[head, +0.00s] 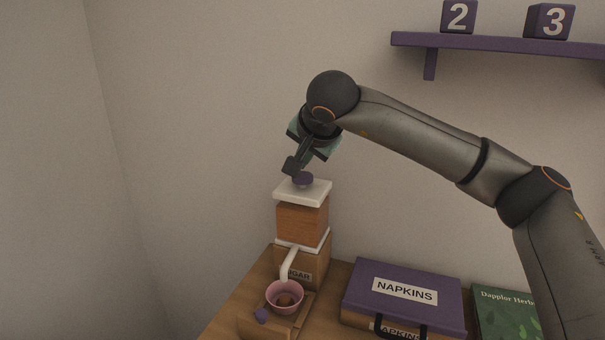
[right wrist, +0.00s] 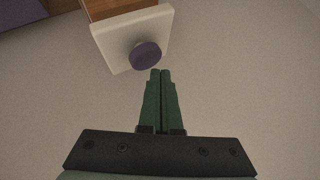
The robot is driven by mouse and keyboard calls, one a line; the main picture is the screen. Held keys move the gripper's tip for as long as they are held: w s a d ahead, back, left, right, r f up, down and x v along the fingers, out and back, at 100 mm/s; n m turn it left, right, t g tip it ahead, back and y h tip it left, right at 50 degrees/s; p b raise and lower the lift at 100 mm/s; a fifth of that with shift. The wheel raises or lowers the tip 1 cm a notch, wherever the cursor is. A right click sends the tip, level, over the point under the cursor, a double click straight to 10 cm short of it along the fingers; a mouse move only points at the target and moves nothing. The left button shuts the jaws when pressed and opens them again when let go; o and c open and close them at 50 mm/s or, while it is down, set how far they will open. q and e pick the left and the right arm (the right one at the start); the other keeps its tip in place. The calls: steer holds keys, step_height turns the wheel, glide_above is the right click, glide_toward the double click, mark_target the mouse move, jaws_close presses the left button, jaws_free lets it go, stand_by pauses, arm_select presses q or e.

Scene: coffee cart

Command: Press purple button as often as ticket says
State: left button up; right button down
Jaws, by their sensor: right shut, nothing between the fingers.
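The purple button (head: 302,179) sits on the white top of the sugar dispenser (head: 302,222) in the head view. It also shows in the right wrist view (right wrist: 146,55), as a round purple knob on a white plate. My right gripper (head: 289,172) is shut and empty, its fingertips close to the button. In the right wrist view the green fingertips (right wrist: 160,72) are together, just beside the button's edge; I cannot tell if they touch it. A pink cup (head: 285,297) stands under the white spout, with something brown inside. No ticket is recognisable. My left gripper is not in view.
A purple napkins box (head: 405,296) lies right of the dispenser on the wooden counter (head: 238,308), with a green Dapplor Herb box (head: 506,312) beyond it. A purple shelf (head: 495,43) holds blocks marked 2 (head: 458,17) and 3 (head: 550,21).

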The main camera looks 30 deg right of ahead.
mark_target(303, 178)
steer(key=shift+r, duration=0.1)
step_height(303, 178, up, 5)
steer(key=p, duration=0.4)
stand_by(0.7)
